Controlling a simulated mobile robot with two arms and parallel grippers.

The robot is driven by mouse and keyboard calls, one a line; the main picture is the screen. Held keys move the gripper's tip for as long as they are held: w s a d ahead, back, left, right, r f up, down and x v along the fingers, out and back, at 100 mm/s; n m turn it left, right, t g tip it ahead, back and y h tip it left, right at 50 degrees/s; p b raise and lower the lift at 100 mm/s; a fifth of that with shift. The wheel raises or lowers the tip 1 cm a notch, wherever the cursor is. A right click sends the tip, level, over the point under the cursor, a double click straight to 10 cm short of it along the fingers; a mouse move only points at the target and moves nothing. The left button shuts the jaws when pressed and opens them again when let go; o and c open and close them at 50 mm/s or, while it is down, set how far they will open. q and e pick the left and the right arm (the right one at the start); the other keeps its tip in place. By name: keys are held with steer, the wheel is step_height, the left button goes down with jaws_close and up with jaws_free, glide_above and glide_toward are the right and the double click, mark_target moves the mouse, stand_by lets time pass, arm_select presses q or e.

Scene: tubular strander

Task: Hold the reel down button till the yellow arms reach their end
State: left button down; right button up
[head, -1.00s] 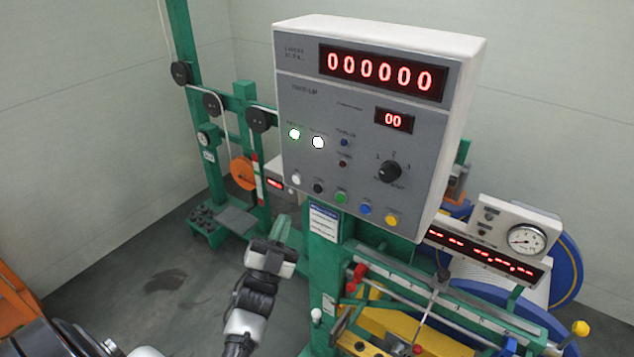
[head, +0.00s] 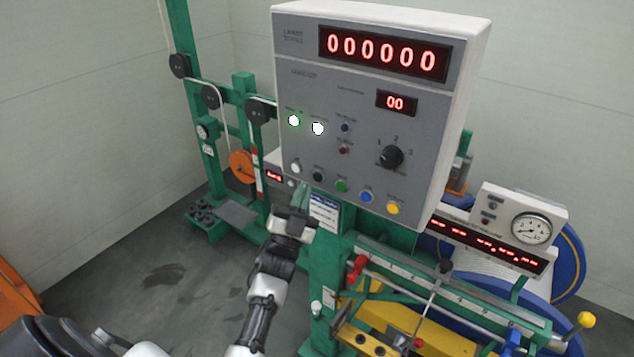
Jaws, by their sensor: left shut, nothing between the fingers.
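The grey control panel (head: 330,150) faces me in the head view. Its bottom row has a white button (head: 295,167), a black button (head: 318,176), a green button (head: 341,185), a blue button (head: 366,196) and a yellow button (head: 392,209). Their labels are too small to read, so I cannot tell which is reel down. My left gripper (head: 302,194) is shut and empty, pointing up just below the panel's lower left edge, under the white and black buttons. It appears apart from the buttons. Yellow machine parts (head: 398,322) show low, partly cut off. My right gripper is not in view.
Red displays above read zeros. A selector knob (head: 390,157) sits on the panel's right side. A green post (head: 328,262) stands close beside my left gripper. A gauge (head: 531,229) and a blue reel (head: 570,265) are at right. Open floor lies left of my arm.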

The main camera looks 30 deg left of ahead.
mark_target(318, 177)
arm_select(q)
steer(key=shift+w+d, duration=0.1)
steer(key=shift+w, duration=0.8)
stand_by(1.0)
steer(key=shift+b, duration=0.4)
steer(key=shift+w, duration=0.4)
